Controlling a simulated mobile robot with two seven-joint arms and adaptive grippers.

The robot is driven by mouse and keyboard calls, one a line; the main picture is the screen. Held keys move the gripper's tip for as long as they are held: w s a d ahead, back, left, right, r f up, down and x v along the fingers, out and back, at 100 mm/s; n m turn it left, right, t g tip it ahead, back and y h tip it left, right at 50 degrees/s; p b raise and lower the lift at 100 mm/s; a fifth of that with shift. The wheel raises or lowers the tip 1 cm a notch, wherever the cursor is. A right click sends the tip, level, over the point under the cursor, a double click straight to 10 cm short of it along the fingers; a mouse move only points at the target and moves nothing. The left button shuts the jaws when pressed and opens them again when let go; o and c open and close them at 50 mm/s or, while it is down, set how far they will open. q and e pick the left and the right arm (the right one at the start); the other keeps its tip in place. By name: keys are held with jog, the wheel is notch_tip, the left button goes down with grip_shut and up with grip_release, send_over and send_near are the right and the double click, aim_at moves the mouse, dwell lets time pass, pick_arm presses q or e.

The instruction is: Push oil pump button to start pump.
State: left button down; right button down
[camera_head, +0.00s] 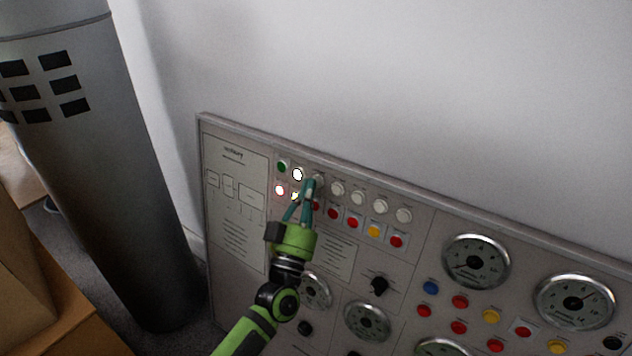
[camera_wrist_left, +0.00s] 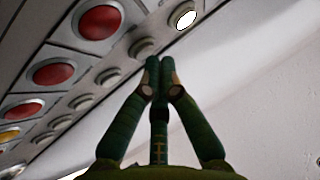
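The control panel (camera_head: 235,125) stands against the wall. Its upper rows hold round white buttons (camera_head: 338,189) above red and orange ones (camera_head: 333,213). Labels are too small to read, so I cannot tell which is the oil pump button. My left gripper (camera_head: 308,183) is at these rows, fingertips together and empty, overlapping an unlit white button (camera_head: 318,180). In the left wrist view the closed fingertips (camera_wrist_left: 160,74) point near a grey button (camera_wrist_left: 143,47) and the glowing one (camera_wrist_left: 186,18); contact is unclear.
A green button (camera_head: 282,166) is at the upper left of the rows. Round gauges (camera_head: 476,262) and a black knob (camera_head: 379,285) lie right and below. A dark grey cylinder (camera_head: 95,190) and cardboard boxes (camera_head: 40,300) stand at left. The wall above is clear.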

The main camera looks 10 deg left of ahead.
pick_arm(q)
jog(key=shift+w+d, duration=0.1)
jog(key=shift+w, duration=0.2)
dwell(0.6)
jog(key=shift+s+a+r+p, duration=0.1)
jog(key=shift+s+a+p, duration=0.15)
jog(key=shift+s+p, duration=0.4)
jog(key=s+p, duration=0.1)
jog(key=s+a+p, duration=0.1)
jog(key=s, duration=0.1)
jog(key=s+r+p, duration=0.1)
jog(key=shift+s+a, duration=0.35)
dwell(0.4)
